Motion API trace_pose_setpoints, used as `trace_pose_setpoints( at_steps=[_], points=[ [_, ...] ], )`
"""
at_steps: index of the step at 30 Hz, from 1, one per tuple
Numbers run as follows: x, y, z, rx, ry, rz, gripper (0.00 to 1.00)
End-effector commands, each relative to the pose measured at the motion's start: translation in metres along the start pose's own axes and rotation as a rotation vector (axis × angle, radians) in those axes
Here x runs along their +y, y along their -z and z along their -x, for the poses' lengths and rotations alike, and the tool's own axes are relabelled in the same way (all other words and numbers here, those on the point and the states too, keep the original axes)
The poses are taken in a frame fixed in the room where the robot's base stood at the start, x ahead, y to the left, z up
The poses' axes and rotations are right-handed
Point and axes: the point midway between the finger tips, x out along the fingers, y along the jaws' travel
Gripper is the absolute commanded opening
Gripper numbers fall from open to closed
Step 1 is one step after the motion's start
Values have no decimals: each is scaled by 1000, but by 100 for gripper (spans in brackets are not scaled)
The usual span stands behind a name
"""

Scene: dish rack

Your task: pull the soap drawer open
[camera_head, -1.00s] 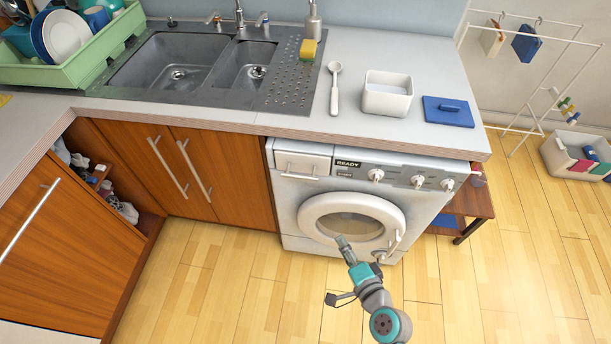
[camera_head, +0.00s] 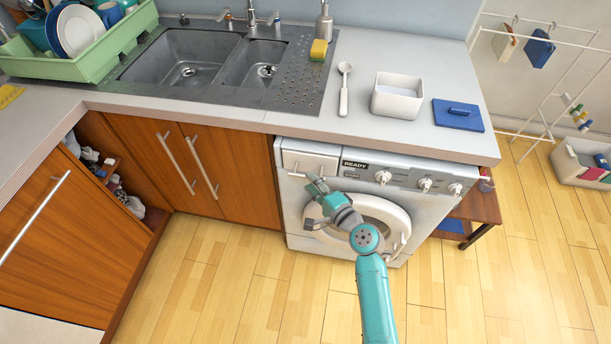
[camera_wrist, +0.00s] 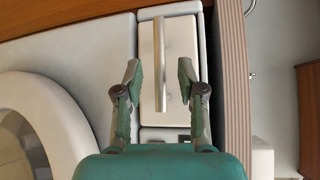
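The soap drawer (camera_head: 307,160) is the white panel at the top left of the washing machine (camera_head: 294,212), with a horizontal bar handle (camera_head: 298,175). It looks closed. In the wrist view the drawer front (camera_wrist: 148,45) and its metal bar handle (camera_wrist: 160,62) lie ahead of my gripper (camera_wrist: 158,82). My gripper is open, one finger on each side of the handle's line, with clear space on both sides of the bar. In the head view my gripper (camera_head: 315,183) is just in front of the drawer, partly covering the area below the handle.
The countertop edge (camera_head: 390,148) overhangs just above the drawer. The round door (camera_head: 398,222) is below right, and wooden cabinets (camera_head: 240,180) stand to the left. A white container (camera_head: 397,97) and blue lid (camera_head: 458,115) rest on the counter. The floor in front is clear.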

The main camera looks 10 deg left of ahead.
Motion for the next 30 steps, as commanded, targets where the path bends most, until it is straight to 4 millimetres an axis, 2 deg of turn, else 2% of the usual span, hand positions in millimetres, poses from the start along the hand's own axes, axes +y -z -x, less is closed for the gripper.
trace_pose_setpoints(
  at_steps=[3, 9, 20, 24, 25, 30],
  points=[
    [0, 0, -19, -1, -1, 1, 39],
    [0, 0, -36, 0, -1, 1, 39],
    [0, 0, -40, 1, 0, 1, 39],
    [0, 0, -40, 1, -1, 1, 4],
    [0, 0, -40, 1, -1, 1, 0],
    [0, 0, -40, 1, -1, 1, 0]
  ],
)
